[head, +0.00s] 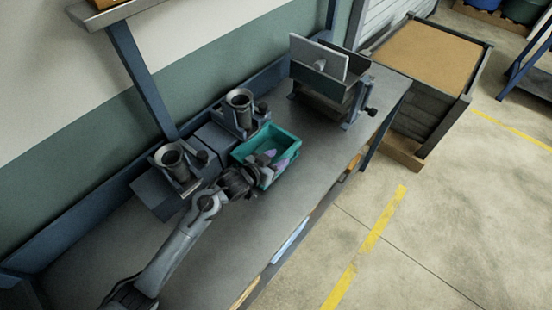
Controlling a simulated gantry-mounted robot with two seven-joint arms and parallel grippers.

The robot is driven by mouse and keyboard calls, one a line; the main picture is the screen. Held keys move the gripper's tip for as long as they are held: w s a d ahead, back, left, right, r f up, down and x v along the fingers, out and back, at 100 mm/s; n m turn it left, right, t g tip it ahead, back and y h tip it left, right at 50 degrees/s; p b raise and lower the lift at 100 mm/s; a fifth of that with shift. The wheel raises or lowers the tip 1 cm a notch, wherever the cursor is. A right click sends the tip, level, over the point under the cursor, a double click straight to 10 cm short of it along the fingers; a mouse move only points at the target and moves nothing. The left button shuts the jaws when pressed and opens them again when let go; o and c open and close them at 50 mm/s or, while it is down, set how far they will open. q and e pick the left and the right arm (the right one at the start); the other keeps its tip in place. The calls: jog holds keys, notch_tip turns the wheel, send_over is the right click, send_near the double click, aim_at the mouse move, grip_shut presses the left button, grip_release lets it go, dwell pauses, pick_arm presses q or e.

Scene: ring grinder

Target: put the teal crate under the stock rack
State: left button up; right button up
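The teal crate (280,142) is a small open box on the grey workbench, with a few pale purple pieces inside. My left gripper (255,181) is at the crate's near left end, with its arm coming in from the lower left. The gripper overlaps the crate's near rim in the picture, and its fingers are too small and dark to tell whether they hold it. My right gripper is out of view. I cannot tell for certain which thing is the stock rack; a grey metal fixture with an upright plate (318,58) stands at the bench's far end.
Two grinder units with round cups, one nearer (171,157) and one farther (240,99), stand along the back of the workbench (225,245). A slatted crate with a tan top (428,55) stands on the floor beyond. The bench between teal crate and front edge is clear.

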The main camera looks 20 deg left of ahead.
pick_arm(q)
jog(key=shift+d, duration=0.1)
jog(key=shift+s, duration=0.1)
jog(key=p+v, duration=0.2)
jog(key=v, duration=1)
dwell(0.4)
